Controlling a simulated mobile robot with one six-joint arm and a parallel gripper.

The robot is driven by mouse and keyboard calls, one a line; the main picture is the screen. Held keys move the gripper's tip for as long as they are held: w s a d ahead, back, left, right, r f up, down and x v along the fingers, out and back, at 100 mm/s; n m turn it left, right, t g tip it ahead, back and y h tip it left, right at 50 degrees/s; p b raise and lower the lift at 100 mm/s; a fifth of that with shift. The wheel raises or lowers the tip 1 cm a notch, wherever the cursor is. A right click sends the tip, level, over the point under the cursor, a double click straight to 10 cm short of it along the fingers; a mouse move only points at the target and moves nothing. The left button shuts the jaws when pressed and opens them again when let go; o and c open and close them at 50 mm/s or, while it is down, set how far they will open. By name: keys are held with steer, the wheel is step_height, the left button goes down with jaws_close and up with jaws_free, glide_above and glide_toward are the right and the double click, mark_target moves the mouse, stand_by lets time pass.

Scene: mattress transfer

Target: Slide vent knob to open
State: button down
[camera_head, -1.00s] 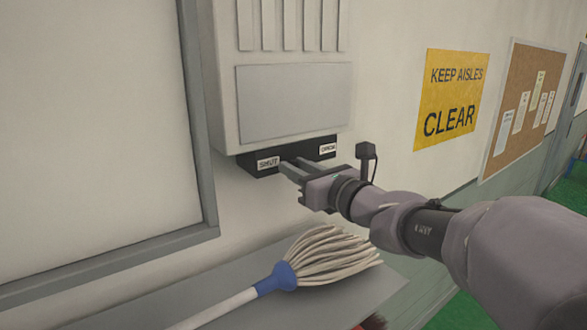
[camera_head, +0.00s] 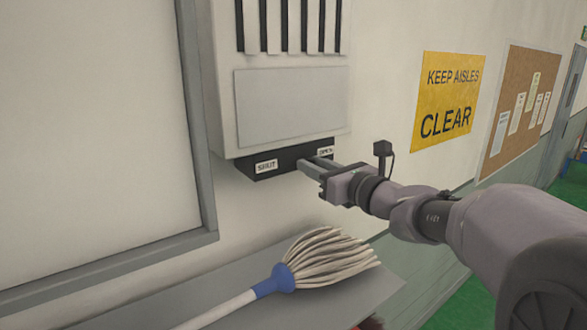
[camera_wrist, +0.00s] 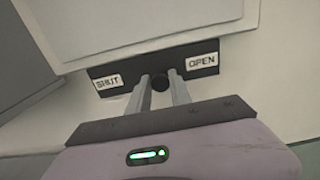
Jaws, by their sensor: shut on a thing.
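The vent unit (camera_head: 291,105) is a pale wall box with a black slide strip (camera_head: 287,161) along its bottom. The strip has a SHUT label (camera_head: 266,166) at its left and an OPEN label (camera_head: 325,152) at its right. My gripper (camera_head: 312,165) is at the strip's right part, beside the OPEN label. In the wrist view its two fingers stand either side of a dark round knob (camera_wrist: 160,83), shut on it. The knob is nearer OPEN than SHUT. In the head view the fingers hide the knob. The vent slats (camera_head: 294,26) show dark gaps between them.
A mop (camera_head: 283,278) with a blue collar lies on a grey ledge (camera_head: 222,290) below the vent. A framed panel (camera_head: 95,125) is at left. A yellow KEEP AISLES CLEAR sign (camera_head: 446,100) and a cork board (camera_head: 519,105) hang at right. Space between vent and ledge is free.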

steer(key=shift+w+d, duration=0.4)
steer(key=shift+d, duration=0.2)
steer(key=shift+w+d, duration=0.4)
steer(key=shift+d, duration=0.2)
steer(key=c, duration=1.4)
jaws_free()
steer(key=shift+d, duration=0.1)
steer(key=shift+o, duration=1.1)
steer(key=shift+w+d, duration=0.15)
steer(key=shift+w, duration=0.05)
